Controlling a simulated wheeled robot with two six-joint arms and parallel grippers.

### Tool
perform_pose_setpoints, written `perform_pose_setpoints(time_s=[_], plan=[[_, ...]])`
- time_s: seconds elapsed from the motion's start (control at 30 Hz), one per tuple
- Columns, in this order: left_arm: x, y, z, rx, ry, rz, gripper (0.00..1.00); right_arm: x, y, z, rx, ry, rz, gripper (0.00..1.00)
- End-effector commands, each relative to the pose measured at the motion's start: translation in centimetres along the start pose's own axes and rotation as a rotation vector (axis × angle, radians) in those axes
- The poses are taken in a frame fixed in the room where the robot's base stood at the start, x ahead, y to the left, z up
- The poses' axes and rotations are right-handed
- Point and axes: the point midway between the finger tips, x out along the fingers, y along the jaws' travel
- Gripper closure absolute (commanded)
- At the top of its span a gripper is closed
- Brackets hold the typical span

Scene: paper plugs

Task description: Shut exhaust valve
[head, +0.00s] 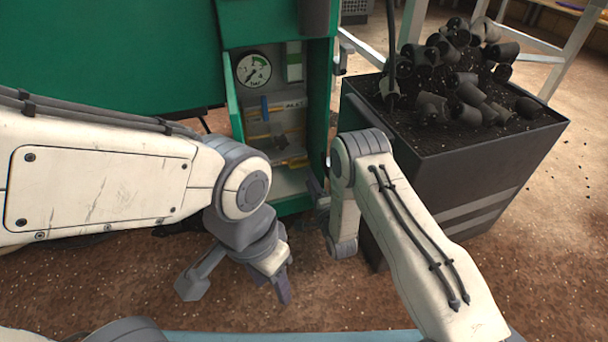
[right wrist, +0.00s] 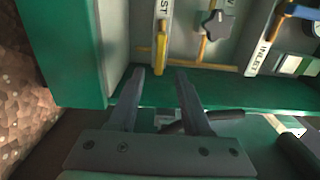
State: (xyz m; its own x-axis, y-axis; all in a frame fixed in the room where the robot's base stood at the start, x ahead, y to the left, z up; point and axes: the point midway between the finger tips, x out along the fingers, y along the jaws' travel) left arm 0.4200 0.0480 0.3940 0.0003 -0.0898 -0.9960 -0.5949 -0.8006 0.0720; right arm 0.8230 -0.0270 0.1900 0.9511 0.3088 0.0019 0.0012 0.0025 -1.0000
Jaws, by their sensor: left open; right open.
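The exhaust valve's yellow lever (right wrist: 161,47) sits in the green cabinet (head: 234,110), beside a white label strip (right wrist: 163,8) whose visible letters end in "ST". In the right wrist view the lever looks crosswise to a brass pipe (right wrist: 215,66). In the head view a yellow part (head: 295,163) shows low in the cabinet. My right gripper (right wrist: 158,76) is open and empty, its fingertips just below the lever in the picture; whether they touch it I cannot tell. My left gripper (head: 238,288) is open and empty, low in front of the cabinet.
A dark star knob (right wrist: 216,24) and a blue handle (right wrist: 300,11) are right of the lever in the wrist view. A pressure gauge (head: 253,69) is at the cabinet's top. A black bin (head: 470,165) heaped with dark plugs (head: 455,80) stands at right.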

Motion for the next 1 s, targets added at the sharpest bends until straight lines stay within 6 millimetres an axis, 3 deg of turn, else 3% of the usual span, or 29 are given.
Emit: perform_pose_setpoints(time_s=[0.03,0.3,0.73,0.77,0.87,1.0], plan=[[1.4,-0.1,0.1,0.0,0.0,0.0,0.51,1.1,0.5,0.0,0.0,0.0,-0.007,0.51],[4.0,-0.3,0.2,0.0,0.0,0.0,0.51,5.3,0.4,0.0,0.0,0.0,-0.002,0.51],[4.4,-0.3,0.2,0.0,0.0,0.0,0.51,6.4,0.0,0.0,0.0,0.0,0.002,0.51],[4.4,-0.3,0.2,0.0,0.0,0.0,0.51,6.4,0.0,0.0,-0.001,0.0,0.002,0.59],[4.4,-0.3,0.2,0.0,-0.001,0.0,0.51,6.4,0.0,0.0,-0.001,0.0,0.002,0.97],[4.4,-0.3,0.2,0.0,-0.001,0.0,0.51,6.4,0.0,0.0,-0.001,0.0,0.002,1.0]])
